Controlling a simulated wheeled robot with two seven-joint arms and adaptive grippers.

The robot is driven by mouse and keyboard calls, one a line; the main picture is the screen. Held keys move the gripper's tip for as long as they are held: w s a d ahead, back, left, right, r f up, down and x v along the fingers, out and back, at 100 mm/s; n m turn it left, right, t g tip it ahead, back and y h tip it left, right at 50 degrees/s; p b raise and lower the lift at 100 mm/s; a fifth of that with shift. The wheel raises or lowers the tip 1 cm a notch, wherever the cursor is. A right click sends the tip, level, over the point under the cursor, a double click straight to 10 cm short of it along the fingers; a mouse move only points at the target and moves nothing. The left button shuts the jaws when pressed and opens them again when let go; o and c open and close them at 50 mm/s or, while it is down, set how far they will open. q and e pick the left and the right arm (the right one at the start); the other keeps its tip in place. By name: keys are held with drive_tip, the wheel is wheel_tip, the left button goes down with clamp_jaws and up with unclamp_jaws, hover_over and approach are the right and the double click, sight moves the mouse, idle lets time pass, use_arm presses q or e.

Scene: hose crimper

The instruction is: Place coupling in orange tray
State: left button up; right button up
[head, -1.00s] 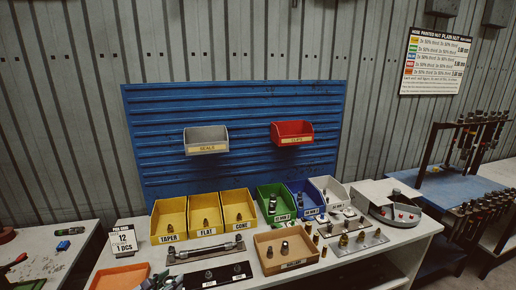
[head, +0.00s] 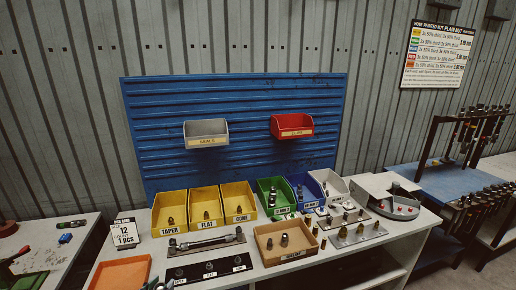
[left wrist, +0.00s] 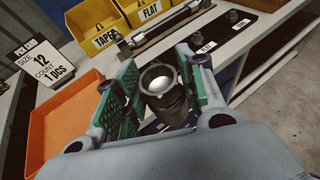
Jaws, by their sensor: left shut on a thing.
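The orange tray (head: 122,269) sits at the front left of the bench, left of the black strip. It also shows at the left of the left wrist view (left wrist: 62,125). My left gripper (left wrist: 160,88) is shut on a dark coupling (left wrist: 172,103) with a round open end, held between its green pads. The tray lies to the left of the gripper in that view, and the coupling is outside it. In the head view only the tip of the left gripper (head: 156,285) shows at the bottom edge. My right gripper is not in view.
A white card (head: 124,233) reading 12 and 1 pcs stands behind the tray. Yellow bins (head: 172,226) stand behind the black strip (head: 208,270). A tan tray (head: 285,257) with small dark parts lies to the right.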

use_arm(q)
drive_tip(key=d+f+n+y+b, duration=0.2)
drive_tip(key=d+f+b, duration=0.2)
drive_tip(key=d, duration=0.4)
drive_tip(key=shift+d, duration=0.4)
idle(1.0)
idle(0.6)
